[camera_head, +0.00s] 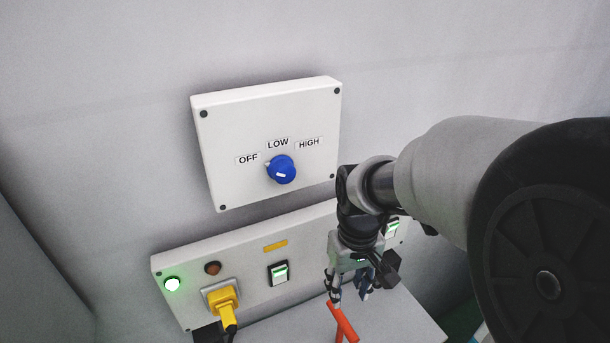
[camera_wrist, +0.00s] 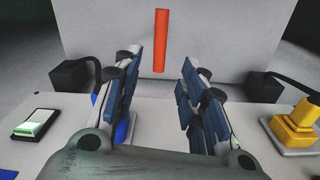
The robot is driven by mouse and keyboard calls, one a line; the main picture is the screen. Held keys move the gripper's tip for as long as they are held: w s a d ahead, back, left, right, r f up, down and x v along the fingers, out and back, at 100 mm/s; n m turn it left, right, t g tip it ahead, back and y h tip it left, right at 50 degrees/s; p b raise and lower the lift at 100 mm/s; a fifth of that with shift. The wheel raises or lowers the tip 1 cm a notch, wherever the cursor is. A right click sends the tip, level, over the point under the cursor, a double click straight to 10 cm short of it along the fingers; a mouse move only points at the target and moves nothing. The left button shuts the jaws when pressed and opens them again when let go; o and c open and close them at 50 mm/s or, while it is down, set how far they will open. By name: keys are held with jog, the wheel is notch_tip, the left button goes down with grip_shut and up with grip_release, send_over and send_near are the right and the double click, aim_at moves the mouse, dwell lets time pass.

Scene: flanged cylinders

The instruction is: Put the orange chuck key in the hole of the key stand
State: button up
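The orange chuck key (camera_head: 343,322) shows below my gripper at the bottom of the head view, partly cut off by the frame edge. In the wrist view its orange bar (camera_wrist: 161,41) lies ahead of the fingertips, in line with the gap between them. My gripper (camera_head: 349,292) points down at the key. Its two fingers (camera_wrist: 158,72) are apart, with nothing gripped between them. A blue part (camera_wrist: 123,127) shows partly behind the left finger in the wrist view; I cannot tell what it is. I cannot make out the key stand or its hole.
A white shelf (camera_head: 400,322) lies under the gripper. A wall panel (camera_head: 245,262) carries a yellow plug (camera_head: 225,303), a lit switch (camera_head: 279,273) and a green lamp (camera_head: 172,284). Above it is a box (camera_head: 230,125) with a blue knob (camera_head: 281,169). Dark blocks with cables (camera_wrist: 75,80) flank the fingers.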

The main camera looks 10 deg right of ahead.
aim_at(343, 316)
jog(key=f+b, duration=0.1)
jog(key=f, duration=0.3)
jog(key=f+b, duration=0.1)
jog(key=f, duration=0.4)
jog(key=f+b, duration=0.2)
jog(key=f, duration=0.2)
jog(key=shift+w+f, duration=0.3)
jog(key=shift+w, duration=0.1)
jog(key=f+b, duration=0.2)
jog(key=f, duration=0.3)
jog(key=shift+s+f, duration=0.15)
jog(key=shift+s, duration=0.05)
jog(key=shift+c, duration=0.5)
grip_shut()
